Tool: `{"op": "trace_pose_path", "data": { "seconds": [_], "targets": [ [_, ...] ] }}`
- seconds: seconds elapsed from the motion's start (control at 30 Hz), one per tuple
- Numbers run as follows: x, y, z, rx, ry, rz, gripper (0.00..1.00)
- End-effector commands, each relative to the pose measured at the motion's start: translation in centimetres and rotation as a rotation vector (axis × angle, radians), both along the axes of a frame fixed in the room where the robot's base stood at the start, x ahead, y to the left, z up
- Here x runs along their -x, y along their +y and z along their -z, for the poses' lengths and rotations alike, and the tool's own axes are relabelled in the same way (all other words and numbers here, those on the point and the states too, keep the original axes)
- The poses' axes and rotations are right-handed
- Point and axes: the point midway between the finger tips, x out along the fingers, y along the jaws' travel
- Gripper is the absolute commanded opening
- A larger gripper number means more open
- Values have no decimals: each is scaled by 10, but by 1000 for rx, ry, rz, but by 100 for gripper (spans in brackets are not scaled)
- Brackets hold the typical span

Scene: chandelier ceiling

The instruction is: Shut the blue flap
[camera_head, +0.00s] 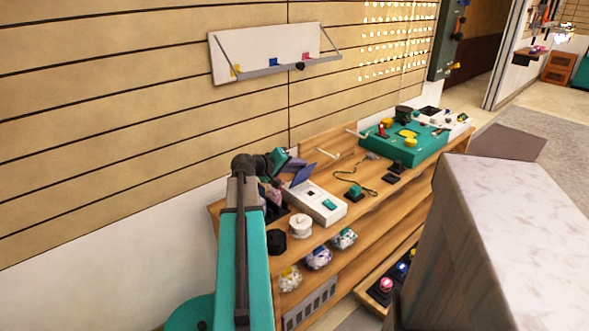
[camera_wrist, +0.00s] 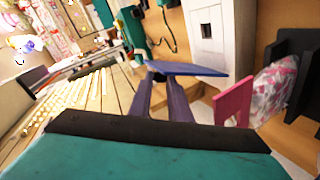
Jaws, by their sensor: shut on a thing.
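The blue flap (camera_head: 304,175) stands raised at the far end of a white box (camera_head: 322,207) on the wooden bench. In the wrist view the flap (camera_wrist: 190,69) shows nearly edge-on beside the box (camera_wrist: 228,40). My gripper (camera_head: 291,164) is at the flap, and its fingers (camera_wrist: 165,82) are closed on the flap's near edge. The flap's hinge is not clear.
A pink flap (camera_wrist: 235,101) and a patterned bag (camera_wrist: 275,85) sit close to my gripper. A white jar (camera_head: 300,226) and black pot (camera_head: 276,241) stand near the box. A teal console (camera_head: 400,150) is farther along the bench.

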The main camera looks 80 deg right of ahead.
Motion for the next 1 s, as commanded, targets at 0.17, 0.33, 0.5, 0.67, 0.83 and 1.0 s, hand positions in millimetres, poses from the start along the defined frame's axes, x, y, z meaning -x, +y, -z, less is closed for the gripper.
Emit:
{"op": "trace_pose_path", "data": {
  "seconds": [0.17, 0.33, 0.5, 0.67, 0.83, 1.0],
  "targets": [
    [1, 3, 1, 21, -30, -4, 0],
    [2, 3, 1, 26, -36, -4, 0],
    [2, 3, 0, 26, -35, -3, 0],
    [2, 3, 1, 25, -35, -3, 30],
    [3, 3, 1, 24, -33, -2, 36],
    [3, 3, 1, 24, -32, -1, 36]
  ]
}}
